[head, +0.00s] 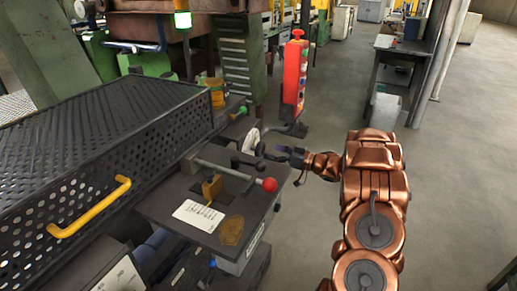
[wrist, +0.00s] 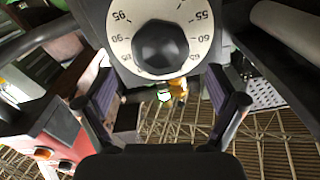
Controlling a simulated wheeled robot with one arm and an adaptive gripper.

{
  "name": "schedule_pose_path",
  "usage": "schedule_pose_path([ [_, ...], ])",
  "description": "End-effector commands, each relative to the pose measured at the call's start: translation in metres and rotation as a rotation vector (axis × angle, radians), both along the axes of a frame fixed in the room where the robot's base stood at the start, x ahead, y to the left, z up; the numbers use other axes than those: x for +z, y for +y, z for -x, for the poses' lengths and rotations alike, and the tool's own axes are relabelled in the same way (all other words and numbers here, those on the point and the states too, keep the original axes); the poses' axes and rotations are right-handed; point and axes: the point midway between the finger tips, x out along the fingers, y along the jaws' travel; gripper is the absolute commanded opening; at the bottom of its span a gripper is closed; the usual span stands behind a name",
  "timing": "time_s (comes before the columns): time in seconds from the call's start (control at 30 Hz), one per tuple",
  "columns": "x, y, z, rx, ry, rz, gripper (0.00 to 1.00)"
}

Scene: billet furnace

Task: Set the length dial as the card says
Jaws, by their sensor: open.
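The length dial is a white numbered disc with a round black knob (wrist: 161,46) at its centre, on a dark housing. Marks such as 95, 90, 85, 65, 60 and 55 show around it; I cannot make out a pointer. In the head view the dial (head: 251,140) is seen nearly edge-on at the table's far end. My gripper (wrist: 162,103) is open, its fingers apart below the knob in the wrist view, with nothing between them. In the head view my gripper (head: 285,154) is just right of the dial. The white card (head: 199,216) lies on the machine table; its writing is too small to read.
A red-knobbed lever (head: 269,185) crosses the dark machine table near my gripper. A yellow block (head: 212,187) and a brown plate (head: 231,230) are by the card. A red control box (head: 295,75) stands behind. A perforated guard (head: 90,150) fills the left.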

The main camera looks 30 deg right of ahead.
Motion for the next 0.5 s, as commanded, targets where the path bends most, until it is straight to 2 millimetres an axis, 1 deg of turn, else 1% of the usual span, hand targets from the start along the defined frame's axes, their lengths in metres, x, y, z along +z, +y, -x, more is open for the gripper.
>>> schedule_pose_path([
  [0.03,0.002,0.006,-0.007,0.004,0.001,-0.001,0.94],
  [0.2,0.001,0.019,-0.029,0.002,0.002,0.000,0.94],
  [0.33,0.000,0.025,-0.040,0.000,0.002,-0.001,0.94],
  [0.5,0.000,0.028,-0.047,-0.002,0.001,-0.001,0.94],
])
